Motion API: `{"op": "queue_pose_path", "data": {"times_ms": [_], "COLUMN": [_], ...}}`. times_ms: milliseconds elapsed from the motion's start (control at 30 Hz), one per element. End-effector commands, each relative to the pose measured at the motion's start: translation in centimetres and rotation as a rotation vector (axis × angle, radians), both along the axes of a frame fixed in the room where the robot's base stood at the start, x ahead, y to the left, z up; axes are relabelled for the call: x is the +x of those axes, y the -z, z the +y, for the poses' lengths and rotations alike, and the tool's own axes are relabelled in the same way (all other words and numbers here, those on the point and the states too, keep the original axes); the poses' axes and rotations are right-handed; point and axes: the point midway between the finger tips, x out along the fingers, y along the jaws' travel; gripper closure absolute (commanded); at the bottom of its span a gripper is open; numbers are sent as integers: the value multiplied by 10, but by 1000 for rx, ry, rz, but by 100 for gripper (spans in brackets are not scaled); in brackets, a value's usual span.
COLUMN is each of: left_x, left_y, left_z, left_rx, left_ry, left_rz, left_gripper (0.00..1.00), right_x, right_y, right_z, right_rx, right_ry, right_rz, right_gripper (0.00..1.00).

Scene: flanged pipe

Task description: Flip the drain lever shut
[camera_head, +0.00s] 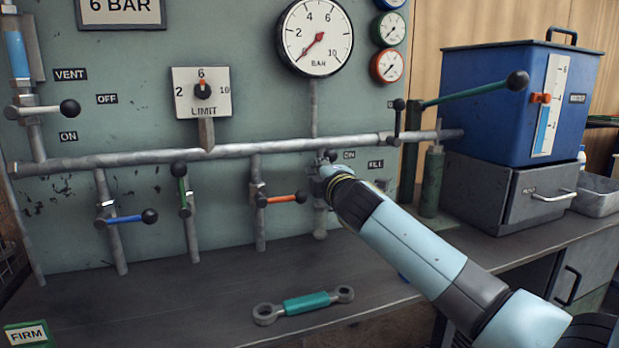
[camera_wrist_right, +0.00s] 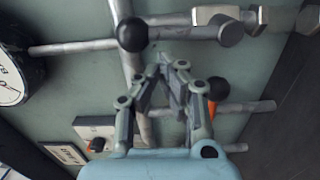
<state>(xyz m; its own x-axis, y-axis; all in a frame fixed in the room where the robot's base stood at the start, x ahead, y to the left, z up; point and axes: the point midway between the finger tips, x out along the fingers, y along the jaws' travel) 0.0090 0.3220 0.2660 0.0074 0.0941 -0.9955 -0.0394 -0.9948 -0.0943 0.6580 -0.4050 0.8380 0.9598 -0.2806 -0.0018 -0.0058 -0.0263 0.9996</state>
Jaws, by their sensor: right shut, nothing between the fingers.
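My right gripper (camera_head: 327,166) is in front of the panel, at the vertical pipe below the large gauge. In the right wrist view its fingers (camera_wrist_right: 168,72) are shut and empty. A lever with a black ball (camera_wrist_right: 132,36) lies beside the fingertips there, apart from them as far as I can tell. Its arm runs along the pipe to a metal valve body (camera_wrist_right: 228,28). In the head view my gripper hides most of this lever. No drain label is readable, so I cannot confirm that this is the drain lever. My left gripper is not in view.
An orange lever (camera_head: 287,199), green lever (camera_head: 183,192), blue lever (camera_head: 124,219) and vent lever (camera_head: 48,110) stand left of my arm. A horizontal pipe (camera_head: 260,147) crosses the panel. A teal-handled link (camera_head: 305,304) lies on the bench. A blue tank (camera_head: 490,100) stands right.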

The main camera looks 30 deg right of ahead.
Motion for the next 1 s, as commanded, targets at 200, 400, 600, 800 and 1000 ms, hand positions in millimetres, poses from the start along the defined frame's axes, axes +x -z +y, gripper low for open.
{"op": "queue_pose_path", "data": {"times_ms": [200, 400, 600, 800, 1000], "left_x": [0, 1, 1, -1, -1], "left_y": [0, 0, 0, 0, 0], "left_z": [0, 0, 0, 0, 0], "left_rx": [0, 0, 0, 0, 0], "left_ry": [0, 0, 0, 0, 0], "left_rz": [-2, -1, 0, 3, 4], "left_gripper": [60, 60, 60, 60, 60], "right_x": [0, 0, -1, -1, -2], "right_y": [0, 0, -1, -2, -3], "right_z": [-6, -6, -7, -10, -12], "right_rx": [0, 1, 17, 56, 84], "right_ry": [0, 0, 0, -1, 0], "right_rz": [0, 0, -5, -14, -22], "right_gripper": [100, 100, 100, 100, 100]}}
